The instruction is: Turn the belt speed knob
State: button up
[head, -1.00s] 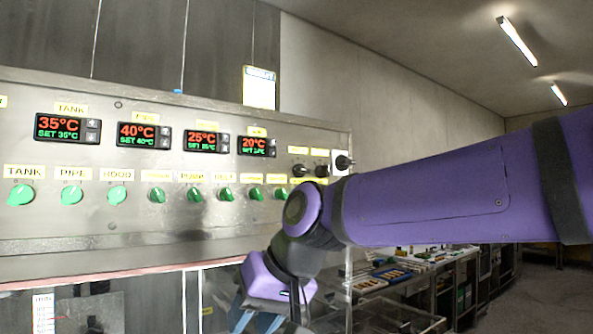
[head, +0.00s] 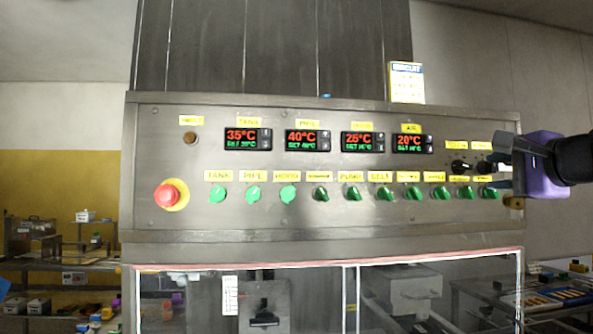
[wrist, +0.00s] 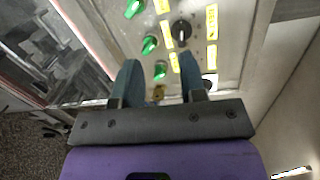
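The steel control panel (head: 300,220) carries two black knobs at its right end, the left one (head: 460,167) clear in the head view and the right one (head: 484,168) close beside my fingers. Small yellow labels sit above them, too blurred to read, so I cannot tell which is belt speed. In the wrist view one black knob (wrist: 181,32) lies beyond my fingertips and the other (wrist: 210,82) beside the right finger. My gripper (wrist: 160,72) is open and empty, also seen at the panel's right edge in the head view (head: 499,176). A green switch shows between the fingers.
A row of green switches (head: 351,193) runs below the displays. A red emergency button (head: 167,196) is at the panel's left. A glazed enclosure (head: 310,296) lies underneath. A sign (head: 406,82) stands on top at the right.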

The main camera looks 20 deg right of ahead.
aim_at(468, 166)
jog(key=shift+m+h, duration=0.8)
jog(key=shift+h, duration=0.1)
jog(key=w+d, duration=0.1)
jog(key=w, duration=0.2)
jog(key=w+d+r, duration=0.1)
jog(key=w+d, duration=0.1)
jog(key=w, duration=0.1)
jog(key=w+d, duration=0.1)
jog(key=w, duration=0.2)
jog(key=shift+d+r, duration=0.3)
jog(key=shift+r, duration=0.05)
grip_shut()
